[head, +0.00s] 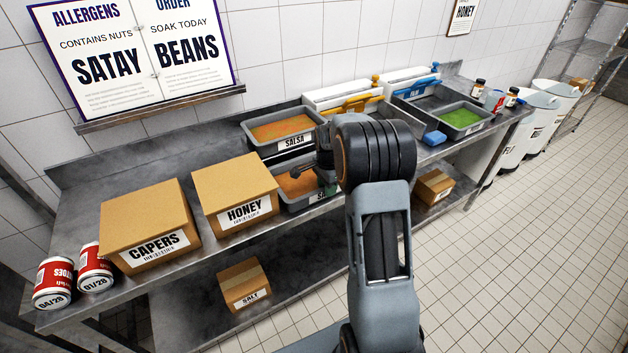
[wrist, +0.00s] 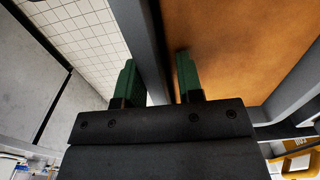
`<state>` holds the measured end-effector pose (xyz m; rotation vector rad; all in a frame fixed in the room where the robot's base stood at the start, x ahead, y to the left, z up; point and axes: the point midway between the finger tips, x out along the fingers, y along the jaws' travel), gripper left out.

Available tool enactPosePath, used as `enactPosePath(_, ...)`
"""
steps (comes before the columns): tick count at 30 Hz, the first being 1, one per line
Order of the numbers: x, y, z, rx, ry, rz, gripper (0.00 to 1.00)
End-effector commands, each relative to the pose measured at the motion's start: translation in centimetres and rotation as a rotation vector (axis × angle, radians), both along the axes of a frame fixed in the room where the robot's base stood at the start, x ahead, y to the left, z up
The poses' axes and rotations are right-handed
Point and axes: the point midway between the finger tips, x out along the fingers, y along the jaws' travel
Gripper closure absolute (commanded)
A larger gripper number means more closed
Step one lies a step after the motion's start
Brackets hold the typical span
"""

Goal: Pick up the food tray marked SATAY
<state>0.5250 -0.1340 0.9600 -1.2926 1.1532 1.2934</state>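A grey tray of orange food (head: 298,206) sits on the steel counter, in front of the tray marked SALSA (head: 268,144). Its label starts with S; the rest is hidden behind my arm. My gripper (head: 328,188) is at this tray's right side in the head view. In the wrist view, my gripper's two green fingers (wrist: 158,82) are apart, with the tray's grey rim (wrist: 150,45) between them. One finger is over the orange food, the other outside over the tiled floor. A firm grip on the rim does not show. The wall sign also reads SATAY.
Boxes marked HONEY (head: 238,190) and CAPERS (head: 148,222) stand left of the tray, with two red cans (head: 95,268). The tiled floor (head: 530,250) at right is clear.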

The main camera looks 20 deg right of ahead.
Motion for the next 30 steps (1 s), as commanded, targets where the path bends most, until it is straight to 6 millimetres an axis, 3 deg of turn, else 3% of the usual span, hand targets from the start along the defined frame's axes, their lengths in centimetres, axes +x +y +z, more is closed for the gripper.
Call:
enactPosePath(4,0.0,-0.01,0.01,0.0,0.0,0.0,0.67)
enactPosePath(15,0.0,-0.01,0.05,0.0,0.0,0.0,1.0)
enactPosePath(30,0.07,-0.03,0.18,-0.001,-0.004,0.0,1.0)
